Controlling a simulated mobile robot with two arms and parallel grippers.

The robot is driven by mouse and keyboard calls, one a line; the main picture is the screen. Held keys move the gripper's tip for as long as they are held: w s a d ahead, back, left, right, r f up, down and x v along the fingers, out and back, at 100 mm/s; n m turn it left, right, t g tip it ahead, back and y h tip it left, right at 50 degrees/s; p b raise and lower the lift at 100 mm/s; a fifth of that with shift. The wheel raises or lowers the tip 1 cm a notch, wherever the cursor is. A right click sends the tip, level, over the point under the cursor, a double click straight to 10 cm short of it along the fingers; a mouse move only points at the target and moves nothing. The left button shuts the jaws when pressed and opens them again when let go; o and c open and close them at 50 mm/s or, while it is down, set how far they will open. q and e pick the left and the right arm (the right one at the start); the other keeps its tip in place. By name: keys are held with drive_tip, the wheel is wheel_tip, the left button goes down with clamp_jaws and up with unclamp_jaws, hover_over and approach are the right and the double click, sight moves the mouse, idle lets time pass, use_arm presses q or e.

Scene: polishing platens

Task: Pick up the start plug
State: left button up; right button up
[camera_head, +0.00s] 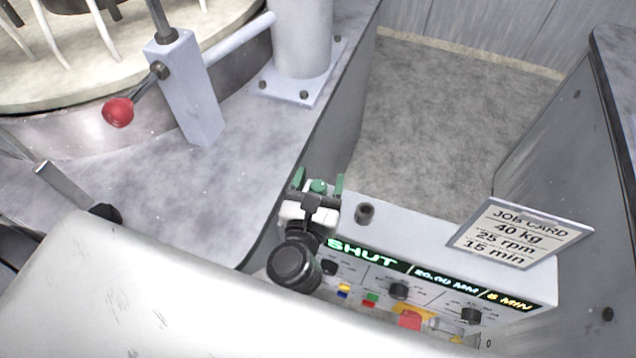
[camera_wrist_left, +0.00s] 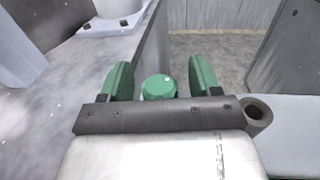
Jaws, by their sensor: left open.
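The start plug appears to be the green round knob (camera_wrist_left: 158,87) in the left wrist view. It also shows as a small green top (camera_head: 318,186) in the head view. My left gripper (camera_head: 319,183) is over the left end of the control box, its green fingers open. In the left wrist view the knob shows between the two fingers (camera_wrist_left: 160,80), with a gap on each side. The gripper body hides the knob's lower part, so I cannot tell what it stands in. My right gripper is in neither view.
The control box (camera_head: 400,219) has a lit display reading SHUT (camera_head: 364,253), dials and buttons. An open dark socket (camera_head: 365,213) is right of my gripper. A job card (camera_head: 518,233) stands on the box's right. A red-knobbed lever (camera_head: 118,113) is at upper left.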

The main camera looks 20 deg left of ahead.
use_arm(q)
drive_tip(key=shift+w, duration=0.4)
drive_tip(key=shift+s, duration=0.1)
drive_tip(key=shift+c, duration=0.4)
drive_tip(key=shift+c, duration=1.2)
drive_tip(key=c, duration=0.7)
